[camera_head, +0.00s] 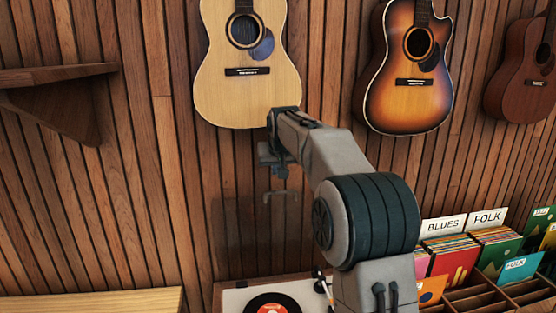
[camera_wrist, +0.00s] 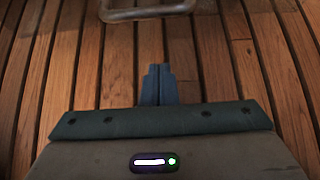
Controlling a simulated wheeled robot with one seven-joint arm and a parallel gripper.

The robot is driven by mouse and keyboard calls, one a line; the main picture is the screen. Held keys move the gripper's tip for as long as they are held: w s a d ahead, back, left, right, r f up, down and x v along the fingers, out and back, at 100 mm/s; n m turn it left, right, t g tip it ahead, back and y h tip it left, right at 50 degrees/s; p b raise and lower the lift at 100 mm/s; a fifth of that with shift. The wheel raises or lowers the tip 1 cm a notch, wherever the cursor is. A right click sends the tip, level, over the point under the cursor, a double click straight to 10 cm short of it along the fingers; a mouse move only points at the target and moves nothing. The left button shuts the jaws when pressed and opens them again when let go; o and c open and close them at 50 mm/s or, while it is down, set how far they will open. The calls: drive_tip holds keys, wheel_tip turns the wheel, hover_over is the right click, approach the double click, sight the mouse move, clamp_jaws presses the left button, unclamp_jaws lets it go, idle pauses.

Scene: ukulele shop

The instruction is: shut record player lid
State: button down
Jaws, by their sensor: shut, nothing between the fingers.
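The record player (camera_head: 235,298) is at the bottom of the head view, with a black record with a red label on it. Its clear, faintly tinted lid (camera_head: 240,232) appears to stand raised behind it against the slatted wall. A grey metal handle (camera_head: 281,194) shows at the lid's upper part, and as a loop at the top of the wrist view (camera_wrist: 148,13). My gripper (camera_head: 279,171) is just above the handle in the head view. In the wrist view its dark fingers (camera_wrist: 157,84) are together and empty, apart from the handle. The player's front is cut off.
Guitars (camera_head: 247,75) hang on the wall behind my arm, with a sunburst one (camera_head: 405,80) to the right. A wooden shelf (camera_head: 55,75) juts out at left. Record bins (camera_head: 480,298) stand at lower right. A light wooden surface (camera_head: 90,303) is at lower left.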

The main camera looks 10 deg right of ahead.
sight(277, 199)
drive_tip(key=p+x, duration=0.1)
drive_tip(key=x, duration=0.3)
drive_tip(key=s, duration=0.3)
drive_tip(key=shift+f, duration=0.1)
drive_tip(key=shift+s+f, duration=0.3)
drive_tip(key=shift+s, duration=0.25)
drive_tip(key=shift+f, duration=0.1)
